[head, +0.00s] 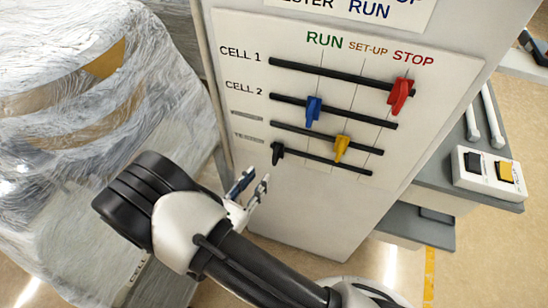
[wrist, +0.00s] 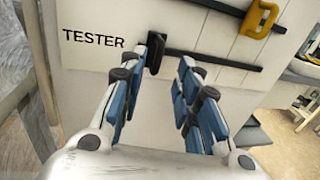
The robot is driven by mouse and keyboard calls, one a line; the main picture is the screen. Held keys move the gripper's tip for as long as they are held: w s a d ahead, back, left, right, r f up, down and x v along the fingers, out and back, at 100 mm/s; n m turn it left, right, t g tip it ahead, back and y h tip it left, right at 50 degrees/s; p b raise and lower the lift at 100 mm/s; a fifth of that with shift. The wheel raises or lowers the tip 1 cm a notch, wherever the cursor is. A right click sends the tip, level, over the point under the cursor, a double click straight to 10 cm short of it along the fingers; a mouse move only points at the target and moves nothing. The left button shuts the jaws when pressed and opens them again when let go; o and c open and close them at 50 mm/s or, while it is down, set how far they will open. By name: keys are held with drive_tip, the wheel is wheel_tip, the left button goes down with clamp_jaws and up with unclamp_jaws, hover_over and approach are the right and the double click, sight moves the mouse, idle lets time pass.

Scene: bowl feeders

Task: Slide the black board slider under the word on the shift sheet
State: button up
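The black slider (head: 277,152) is at the left end of the lowest rail (head: 325,164) on the white board (head: 240,60). The shift sheet (head: 345,8) above the board is cut off by the picture's top; it reads "TESTER" and "RUN". The board's headings are RUN, SET-UP and STOP. My gripper (head: 254,184) is open and empty, just below and left of the black slider. In the wrist view, the black slider (wrist: 155,53) shows beyond the open fingers (wrist: 170,60), nearer the left fingertip, beside the "TESTER" label. Whether it touches is unclear.
The red slider (head: 400,95) is under STOP, the blue slider (head: 313,110) is left on CELL 2, and the yellow slider (head: 341,147) is on the third rail. A wrapped bulky load (head: 90,120) stands left. A switch box (head: 489,172) sits on a shelf right.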

sight(274, 158)
drive_tip(key=b+x, duration=0.1)
drive_tip(key=x, duration=0.9)
drive_tip(key=shift+d+r, duration=0.1)
clamp_jaws()
idle(0.3)
